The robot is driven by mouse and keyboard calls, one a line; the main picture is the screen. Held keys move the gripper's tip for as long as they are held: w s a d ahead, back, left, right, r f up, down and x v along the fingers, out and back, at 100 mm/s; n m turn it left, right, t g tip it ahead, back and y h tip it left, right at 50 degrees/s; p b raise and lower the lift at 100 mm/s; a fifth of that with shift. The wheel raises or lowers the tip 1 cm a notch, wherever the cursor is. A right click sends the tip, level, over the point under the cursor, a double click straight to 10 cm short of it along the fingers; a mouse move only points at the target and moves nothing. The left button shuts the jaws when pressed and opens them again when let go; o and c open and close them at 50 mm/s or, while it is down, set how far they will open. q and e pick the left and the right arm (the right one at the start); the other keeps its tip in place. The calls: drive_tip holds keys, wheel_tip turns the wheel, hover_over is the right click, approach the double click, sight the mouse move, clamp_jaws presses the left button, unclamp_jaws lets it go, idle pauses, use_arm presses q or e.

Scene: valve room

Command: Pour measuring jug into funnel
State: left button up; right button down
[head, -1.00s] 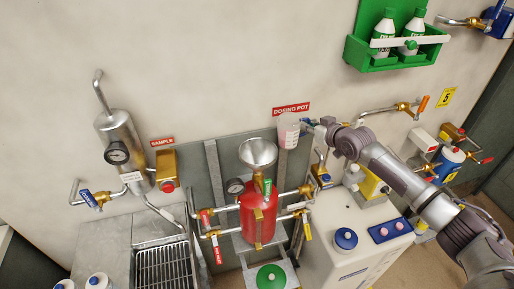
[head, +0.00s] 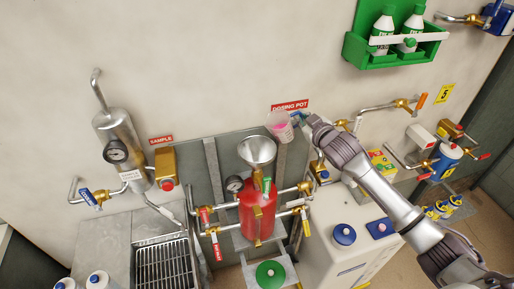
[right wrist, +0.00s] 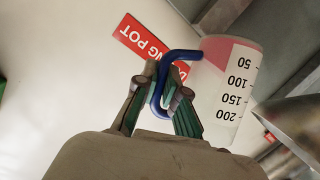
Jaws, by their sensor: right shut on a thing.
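The clear measuring jug (head: 281,128) holds pink liquid and is up and right of the funnel in the head view, tilted and apart from it. The metal funnel (head: 257,151) sits upright on top of the red dosing pot (head: 257,212). My right gripper (head: 301,121) is shut on the jug's blue handle. In the right wrist view, the gripper (right wrist: 163,100) clasps the handle, and the jug (right wrist: 222,95) shows its scale upside down. The funnel (right wrist: 298,122) shows partly at the right edge there. My left gripper is out of view.
A "DOSING POT" sign (head: 290,106) is on the wall behind the jug. Pipes and valves flank the pot. A green bottle rack (head: 392,58) hangs at upper right. A white cabinet (head: 335,225) stands right of the pot, and a sink grate (head: 163,265) lies left.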

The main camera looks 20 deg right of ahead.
sight(290, 122)
drive_tip(key=s+a+r+n+t+b, duration=0.2)
drive_tip(key=a+r+n+t+b, duration=0.1)
drive_tip(key=a+r+n+b, duration=0.1)
drive_tip(key=shift+s+r+n+b, duration=0.2)
drive_tip(key=shift+r+n+b, duration=0.55)
drive_tip(key=shift+n+b, duration=0.15)
drive_tip(key=shift+s+a+r+n+t+b, duration=0.15)
drive_tip(key=shift+r+n+t+b, duration=0.1)
drive_tip(key=shift+n+t+b, duration=0.2)
drive_tip(key=shift+s+a+r+n+t+b, duration=0.15)
drive_tip(key=shift+a+r+n+t+b, duration=0.15)
drive_tip(key=shift+n+b, duration=0.3)
drive_tip(key=shift+s+a+b, duration=0.25)
drive_tip(key=shift+a+b, duration=0.1)
drive_tip(key=shift+b, duration=0.05)
drive_tip(key=shift+s+a+f+n+t+y+b, duration=0.2)
drive_tip(key=shift+s+a+n+b, duration=0.1)
drive_tip(key=shift+a+n+b, duration=0.2)
drive_tip(key=shift+s+a+f+n+t+y+b, duration=0.15)
drive_tip(key=shift+s+a+n+y+b, duration=0.15)
drive_tip(key=shift+b, duration=0.25)
drive_tip(key=shift+s+a+r+n+t+y+b, duration=0.25)
drive_tip(key=shift+a+r+n+b, duration=0.15)
drive_tip(key=shift+n, duration=0.4)
drive_tip(key=shift+s+a+r+n+t+y+b, duration=0.25)
drive_tip(key=shift+a+n+b, duration=0.25)
drive_tip(key=shift+n, duration=0.25)
drive_tip(key=shift+a, duration=0.1)
